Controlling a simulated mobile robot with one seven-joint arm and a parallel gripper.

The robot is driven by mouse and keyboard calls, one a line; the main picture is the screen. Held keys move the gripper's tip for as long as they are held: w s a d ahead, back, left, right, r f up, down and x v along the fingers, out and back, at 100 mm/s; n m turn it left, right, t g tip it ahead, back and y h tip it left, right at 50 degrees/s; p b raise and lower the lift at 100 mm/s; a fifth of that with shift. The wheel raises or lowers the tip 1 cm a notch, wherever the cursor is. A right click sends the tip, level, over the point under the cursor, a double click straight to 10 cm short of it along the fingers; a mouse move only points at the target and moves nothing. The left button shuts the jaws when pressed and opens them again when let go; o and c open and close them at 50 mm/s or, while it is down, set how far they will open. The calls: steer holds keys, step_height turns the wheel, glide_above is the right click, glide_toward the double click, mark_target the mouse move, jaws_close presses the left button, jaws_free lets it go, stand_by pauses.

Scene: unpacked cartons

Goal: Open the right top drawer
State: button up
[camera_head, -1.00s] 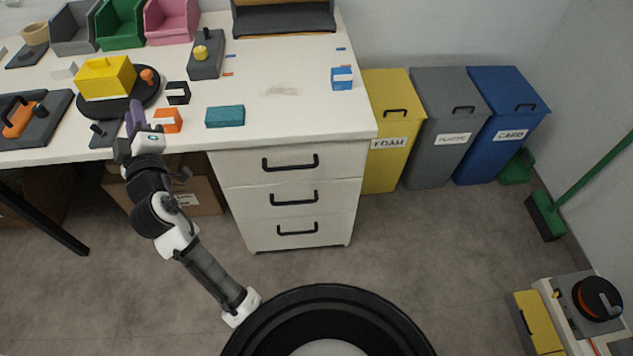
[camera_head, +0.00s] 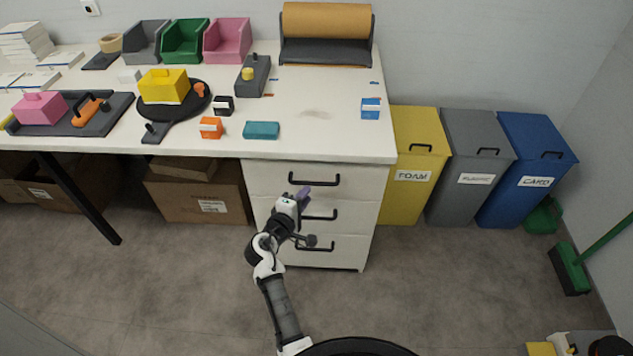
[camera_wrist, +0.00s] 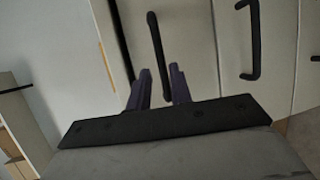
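The white drawer unit under the table's right end has three stacked drawers, all looking shut. The top drawer (camera_head: 270,178) has a black bar handle (camera_head: 322,182). My gripper (camera_head: 303,192) is in front of this drawer, just below the left part of its handle. In the wrist view, my two purple fingers (camera_wrist: 158,85) are apart and the top handle (camera_wrist: 155,45) appears between them, with gaps on both sides. I cannot tell how deep the handle sits between the fingers. The middle handle (camera_wrist: 252,40) lies to the right there.
The white tabletop (camera_head: 330,140) overhangs above the drawers, with a teal block (camera_head: 261,130) near its front edge. A yellow bin (camera_head: 415,165) stands right of the drawers. A cardboard box (camera_head: 195,200) is at left under the table. The floor in front is clear.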

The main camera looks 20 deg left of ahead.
mark_target(316, 184)
steer(key=p+x, duration=0.1)
steer(key=x, duration=0.6)
steer(key=shift+w, duration=0.3)
steer(key=shift+c, duration=0.4)
jaws_close()
